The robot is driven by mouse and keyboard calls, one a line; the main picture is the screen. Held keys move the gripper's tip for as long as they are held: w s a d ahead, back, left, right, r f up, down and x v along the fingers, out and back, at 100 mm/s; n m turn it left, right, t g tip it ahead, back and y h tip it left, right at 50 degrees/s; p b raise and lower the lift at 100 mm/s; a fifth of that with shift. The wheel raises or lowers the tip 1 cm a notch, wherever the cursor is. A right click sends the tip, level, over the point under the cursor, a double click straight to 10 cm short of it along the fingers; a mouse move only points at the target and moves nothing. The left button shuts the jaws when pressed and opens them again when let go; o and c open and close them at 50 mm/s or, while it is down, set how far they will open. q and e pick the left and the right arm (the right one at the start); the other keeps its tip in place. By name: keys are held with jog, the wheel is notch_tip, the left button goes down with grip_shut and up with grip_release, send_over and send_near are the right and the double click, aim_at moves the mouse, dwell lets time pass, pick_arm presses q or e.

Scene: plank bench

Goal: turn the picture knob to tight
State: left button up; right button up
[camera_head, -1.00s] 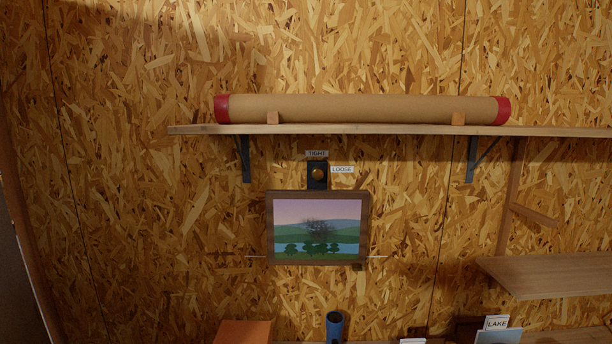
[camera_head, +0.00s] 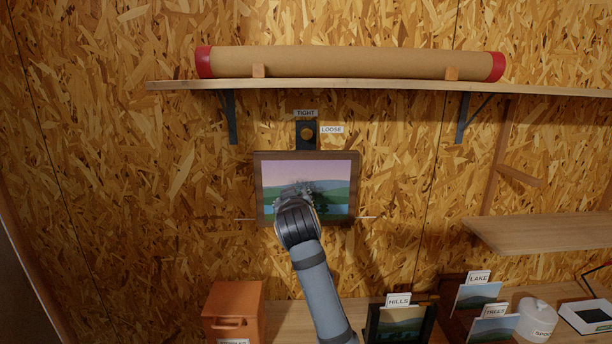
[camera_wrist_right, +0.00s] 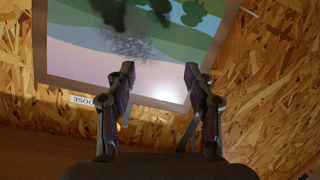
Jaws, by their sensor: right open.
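The brass picture knob (camera_head: 307,133) sits on a dark plate above the framed landscape picture (camera_head: 265,188). A TIGHT label (camera_head: 305,113) is above the knob and a LOOSE label (camera_head: 331,129) is to its right. The knob's setting is too small to tell. My right gripper (camera_head: 296,206) is in front of the picture, below the knob; its fingers are hidden there. In the right wrist view my right gripper (camera_wrist_right: 160,70) is open and empty, before the upside-down picture (camera_wrist_right: 80,62). The LOOSE label (camera_wrist_right: 88,100) shows at left; the knob is not clear there. My left gripper is out of view.
A shelf (camera_head: 385,85) above the knob carries a long cardboard tube (camera_head: 350,63) with red ends. A wooden shelf (camera_head: 545,235) juts out at right. Below are an orange box (camera_head: 235,305), picture cards (camera_head: 400,322) and a white pot (camera_head: 537,318). The wall around the knob is clear.

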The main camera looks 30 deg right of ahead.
aim_at(307, 135)
jog(key=s+d+r+m+t+h, duration=0.1)
jog(key=s+r, duration=0.1)
jog(key=r, duration=0.5)
jog(key=s+d+r+m+h, duration=0.1)
jog(key=s+r+h, duration=0.1)
jog(key=r, duration=0.6)
jog(key=p+x, duration=0.1)
jog(key=x, duration=0.2)
jog(key=p+x, duration=0.2)
jog(key=x, duration=0.2)
jog(key=p+x, duration=0.1)
jog(key=x, duration=0.2)
jog(key=shift+w+a, duration=0.15)
jog(key=shift+w, duration=0.15)
jog(key=shift+w+f, duration=0.1)
jog(key=shift+w, duration=0.15)
grip_shut()
